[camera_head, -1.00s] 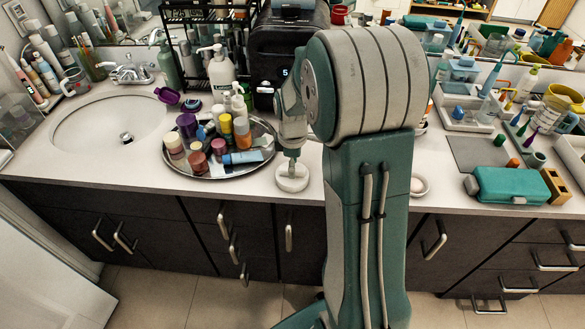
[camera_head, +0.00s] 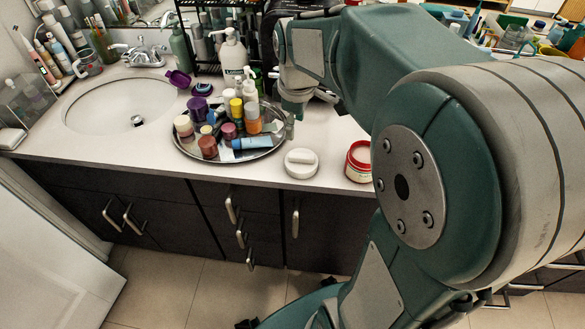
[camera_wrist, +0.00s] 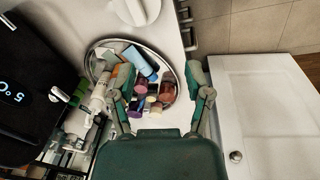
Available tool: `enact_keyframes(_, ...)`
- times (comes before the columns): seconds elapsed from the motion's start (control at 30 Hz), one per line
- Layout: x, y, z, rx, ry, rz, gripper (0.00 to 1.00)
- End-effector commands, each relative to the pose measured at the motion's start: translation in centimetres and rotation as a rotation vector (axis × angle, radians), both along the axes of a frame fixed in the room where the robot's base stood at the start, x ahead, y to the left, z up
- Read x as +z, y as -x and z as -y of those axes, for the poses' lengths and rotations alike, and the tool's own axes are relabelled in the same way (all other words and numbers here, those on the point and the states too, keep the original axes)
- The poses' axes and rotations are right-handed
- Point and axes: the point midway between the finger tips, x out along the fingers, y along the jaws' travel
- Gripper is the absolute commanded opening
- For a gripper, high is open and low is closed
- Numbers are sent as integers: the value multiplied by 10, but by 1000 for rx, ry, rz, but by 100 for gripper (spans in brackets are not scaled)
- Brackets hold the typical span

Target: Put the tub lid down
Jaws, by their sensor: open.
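The white round tub lid (camera_head: 301,163) with a raised grip bar lies flat on the counter near its front edge, right of the round tray. It also shows at the top of the wrist view (camera_wrist: 135,10), partly cut off. A tub with a red rim (camera_head: 359,162) stands to the right of the lid, partly hidden by my arm. My gripper (camera_wrist: 157,85) is open and empty, its fingers spread above the tray's side of the counter. It is apart from the lid. In the head view my arm partly hides it.
The round metal tray (camera_head: 190,152) holds several small bottles and jars. A white pump bottle (camera_head: 233,60) and a black box (camera_wrist: 25,95) with a display stand behind. A sink (camera_head: 120,105) is at the left. Bare counter lies in front of the tray.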

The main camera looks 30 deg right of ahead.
Motion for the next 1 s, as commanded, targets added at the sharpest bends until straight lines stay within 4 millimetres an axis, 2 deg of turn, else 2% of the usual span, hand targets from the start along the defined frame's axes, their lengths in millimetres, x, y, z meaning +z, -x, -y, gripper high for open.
enact_keyframes(0.1,16,24,-19,-105,-9,66,64)
enact_keyframes(0.3,32,63,-44,-288,-50,169,64)
enact_keyframes(0.6,37,122,-74,-552,-164,311,64)
enact_keyframes(0.8,33,144,-83,-668,-233,362,64)
enact_keyframes(1.0,31,148,-84,-692,-246,368,64)
